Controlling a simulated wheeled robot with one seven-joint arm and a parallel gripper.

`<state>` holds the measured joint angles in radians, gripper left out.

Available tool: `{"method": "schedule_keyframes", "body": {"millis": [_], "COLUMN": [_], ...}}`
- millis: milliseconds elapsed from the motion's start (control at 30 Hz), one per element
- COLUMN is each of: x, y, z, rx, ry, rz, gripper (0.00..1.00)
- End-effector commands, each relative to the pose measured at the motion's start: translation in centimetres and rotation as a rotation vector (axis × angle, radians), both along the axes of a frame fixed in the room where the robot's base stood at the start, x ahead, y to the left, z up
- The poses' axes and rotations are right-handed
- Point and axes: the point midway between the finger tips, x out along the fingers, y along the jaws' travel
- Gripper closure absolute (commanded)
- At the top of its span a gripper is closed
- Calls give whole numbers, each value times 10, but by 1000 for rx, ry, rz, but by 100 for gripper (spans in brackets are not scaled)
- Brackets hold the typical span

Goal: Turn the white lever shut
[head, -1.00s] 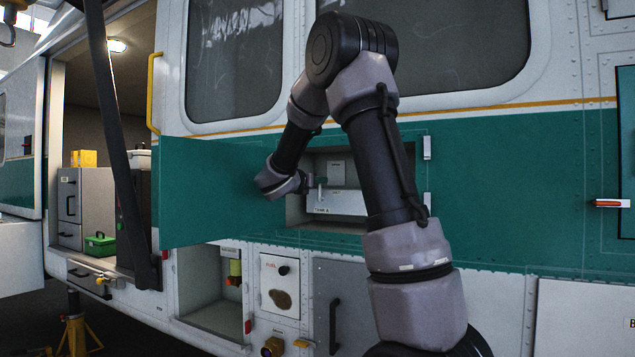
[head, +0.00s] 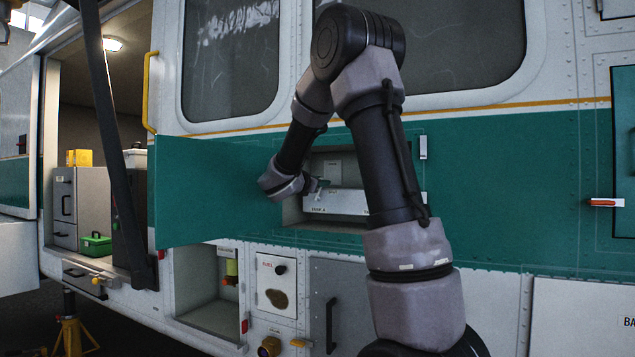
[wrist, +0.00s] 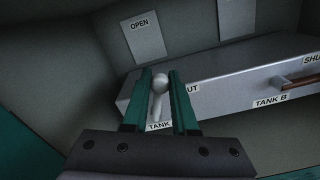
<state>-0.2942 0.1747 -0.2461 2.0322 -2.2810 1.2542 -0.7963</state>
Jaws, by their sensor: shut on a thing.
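The white lever (wrist: 159,84) has a round knob and a short pale stem. In the wrist view it stands between the two green fingers of my gripper (wrist: 160,76), which is shut on it. The lever belongs to a light grey box whose TANK A label is partly covered by my fingers. A SHUT label beside the lever is also partly hidden, and an OPEN plate (wrist: 144,38) is on the wall above. In the head view my gripper (head: 311,185) reaches into the open recess, with the grey box (head: 340,202) just right of it.
A second lever with a brown handle (wrist: 299,80) sits to the right by TANK B and another SHUT label. The recess walls are close around my gripper. An open green door panel (head: 215,190) stands left of the recess. A white lower compartment (head: 208,290) is open below.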

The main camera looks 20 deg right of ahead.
Motion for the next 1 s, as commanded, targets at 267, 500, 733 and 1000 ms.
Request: {"method": "schedule_keyframes", "body": {"millis": [267, 500, 733, 1000], "x": [-5, -6, -6, -6], "y": [-4, -5, -5, -5], "z": [-3, -4, -4, -4], "rx": [70, 89, 90, 89], "ry": [-90, -114, -115, -114], "rz": [0, 0, 0, 0], "gripper": [100, 100, 100, 44]}}
